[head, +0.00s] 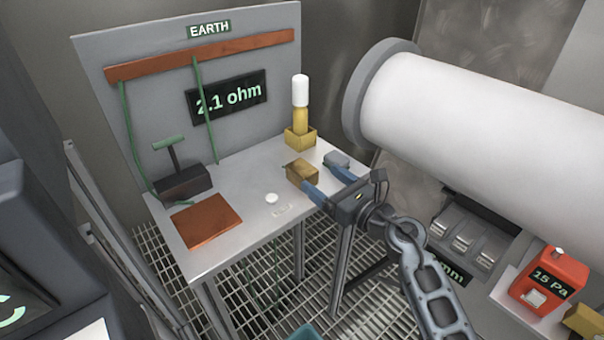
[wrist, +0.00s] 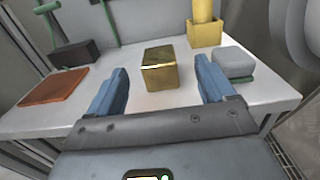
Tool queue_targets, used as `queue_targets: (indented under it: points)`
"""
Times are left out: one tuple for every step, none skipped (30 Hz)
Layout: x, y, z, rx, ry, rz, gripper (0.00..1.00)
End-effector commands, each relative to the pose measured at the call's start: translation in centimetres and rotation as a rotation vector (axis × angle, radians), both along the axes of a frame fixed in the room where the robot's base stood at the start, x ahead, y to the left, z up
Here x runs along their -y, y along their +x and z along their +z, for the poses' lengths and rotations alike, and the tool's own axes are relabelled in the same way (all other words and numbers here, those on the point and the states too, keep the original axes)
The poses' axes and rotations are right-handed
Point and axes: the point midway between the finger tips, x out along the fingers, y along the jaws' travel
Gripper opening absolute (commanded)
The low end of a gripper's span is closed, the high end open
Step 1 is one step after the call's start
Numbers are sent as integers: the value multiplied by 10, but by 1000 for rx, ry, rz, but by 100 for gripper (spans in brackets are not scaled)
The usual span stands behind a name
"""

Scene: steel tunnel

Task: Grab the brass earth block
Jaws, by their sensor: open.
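The brass earth block (head: 301,172) is a small gold-coloured block standing on the grey table below the EARTH panel. It also shows in the wrist view (wrist: 162,70), ahead of and between the blue fingers. My gripper (head: 324,180) comes in from the right, low over the table's right edge. Its two blue fingers are apart, with nothing held between them in the wrist view (wrist: 160,90). In the head view one finger overlaps the block's near side; I cannot tell whether it touches.
A yellow holder with a white-topped post (head: 300,137) stands behind the block. A grey rounded block (wrist: 233,62) sits right of it. A copper plate (head: 207,220), dark T-handled box (head: 183,182) and white button (head: 271,198) lie left. A large white cylinder (head: 480,120) is at right.

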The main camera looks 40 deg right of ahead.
Motion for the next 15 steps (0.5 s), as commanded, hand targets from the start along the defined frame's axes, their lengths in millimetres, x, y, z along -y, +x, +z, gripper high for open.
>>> queue_targets:
  points:
    - [0,5,1,1,-1,0,83]
    - [0,8,0,0,0,1,83]
    - [-1,12,-1,-1,0,1,83]
    - [-1,15,-2,0,0,1,83]
    - [-2,20,-2,0,0,1,83]
    - [-3,26,-4,1,0,1,83]
    - [-4,31,-5,0,0,2,83]
    - [-4,35,-6,0,0,2,83]
    - [-4,40,-6,0,-1,2,83]
    - [-5,44,-6,0,-1,1,83]
    - [-5,48,-6,1,-1,1,83]
    - [-5,51,-6,0,-1,1,83]
    - [-5,53,-7,-1,-1,1,83]
    - [-5,54,-7,-1,-1,2,83]
    - [-5,56,-7,-1,-1,2,83]
